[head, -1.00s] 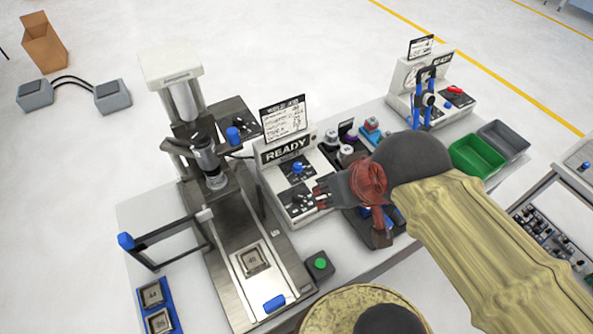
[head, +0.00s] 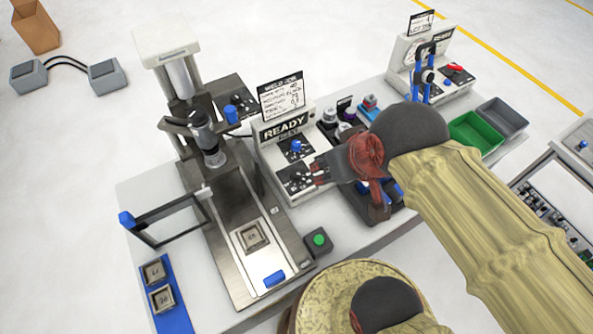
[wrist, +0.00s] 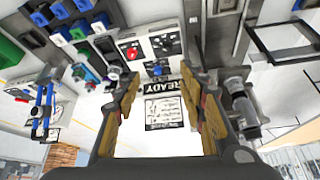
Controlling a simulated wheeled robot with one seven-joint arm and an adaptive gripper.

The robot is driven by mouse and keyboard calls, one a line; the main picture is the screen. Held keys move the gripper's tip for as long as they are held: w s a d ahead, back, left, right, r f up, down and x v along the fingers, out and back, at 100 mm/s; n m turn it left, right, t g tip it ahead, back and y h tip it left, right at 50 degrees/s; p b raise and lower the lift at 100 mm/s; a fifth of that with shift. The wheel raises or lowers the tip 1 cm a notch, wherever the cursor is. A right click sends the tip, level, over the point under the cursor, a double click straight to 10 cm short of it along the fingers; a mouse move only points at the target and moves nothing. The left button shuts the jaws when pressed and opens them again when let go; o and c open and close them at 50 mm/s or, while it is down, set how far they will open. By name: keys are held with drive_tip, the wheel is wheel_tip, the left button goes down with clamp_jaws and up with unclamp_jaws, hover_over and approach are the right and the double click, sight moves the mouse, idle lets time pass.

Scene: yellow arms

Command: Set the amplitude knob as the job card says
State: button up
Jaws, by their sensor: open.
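A white control box stands mid-bench with a READY display (head: 285,126). The job card (head: 281,94) stands above it; its small handwriting is too blurred to read surely. A blue knob (head: 296,145) sits on the upper dark panel, and a lower dark panel (head: 294,180) holds small controls. I cannot read which control is labelled amplitude. My gripper (head: 318,173) is open and empty, beside the lower panel's right edge. In the wrist view the blue knob (wrist: 157,70) shows between the open fingers, with the job card (wrist: 163,113) below it. Contact with any control is not visible.
A press (head: 205,140) stands left of the box, with a part (head: 252,237) on its bed. A green button box (head: 318,240) is in front. A blue tray (head: 175,318) is front left.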

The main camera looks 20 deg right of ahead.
drive_tip(key=p, duration=0.1)
drive_tip(key=n+g+p, duration=0.6)
drive_tip(key=p, duration=0.8)
hover_over(297, 173)
wheel_tip(297, 173, down, 17)
drive_tip(key=shift+f, duration=0.1)
drive_tip(key=shift+n, duration=0.4)
drive_tip(key=shift+f, duration=3.8)
drive_tip(key=shift+c, duration=1.3)
drive_tip(key=c, duration=0.7)
